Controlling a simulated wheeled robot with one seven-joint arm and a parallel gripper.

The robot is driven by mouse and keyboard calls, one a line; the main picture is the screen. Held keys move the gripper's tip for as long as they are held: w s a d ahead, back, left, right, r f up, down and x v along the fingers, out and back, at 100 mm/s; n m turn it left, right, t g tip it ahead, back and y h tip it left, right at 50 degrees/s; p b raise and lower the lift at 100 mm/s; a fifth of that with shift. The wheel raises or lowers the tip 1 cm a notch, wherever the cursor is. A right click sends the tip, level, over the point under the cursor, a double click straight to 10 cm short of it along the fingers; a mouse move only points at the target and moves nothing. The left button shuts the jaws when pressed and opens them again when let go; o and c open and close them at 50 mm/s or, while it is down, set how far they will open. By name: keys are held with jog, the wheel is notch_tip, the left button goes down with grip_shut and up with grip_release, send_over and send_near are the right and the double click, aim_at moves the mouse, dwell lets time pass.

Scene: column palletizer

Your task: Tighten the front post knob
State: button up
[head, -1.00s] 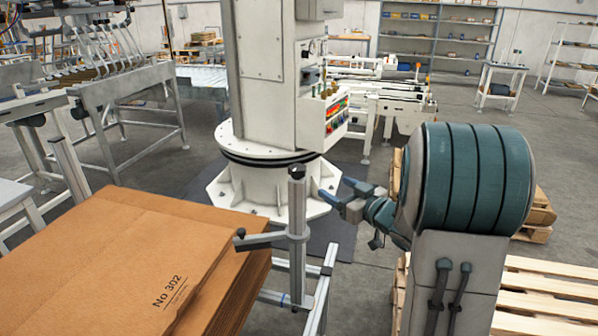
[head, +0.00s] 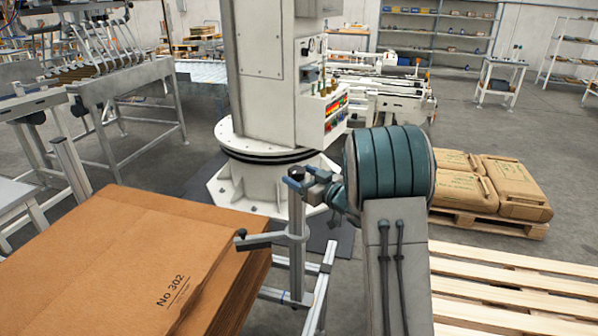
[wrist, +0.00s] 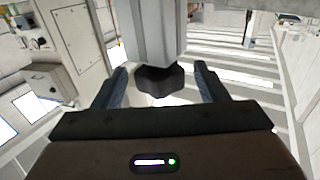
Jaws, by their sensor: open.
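The post (head: 297,225) stands upright at the right corner of the brown cardboard stack, with a dark knob (head: 296,173) on its top end. My gripper (head: 302,181) reaches the knob from the right in the head view and partly covers the post top. In the wrist view the black knob (wrist: 160,79) sits between my two open fingers (wrist: 160,85), at the end of the grey post (wrist: 152,30). Gaps show on both sides of the knob, and no finger visibly grips it.
A horizontal bar with a dark end knob (head: 241,233) juts from the post over the cardboard stack (head: 110,260). A white column machine (head: 268,80) stands behind. Wooden pallets (head: 500,290) lie at the right, one with brown sacks (head: 515,187).

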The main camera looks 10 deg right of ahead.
jog(key=shift+w+a, duration=0.4)
jog(key=shift+w, duration=0.2)
jog(key=c, duration=0.9)
jog(key=shift+c, duration=0.2)
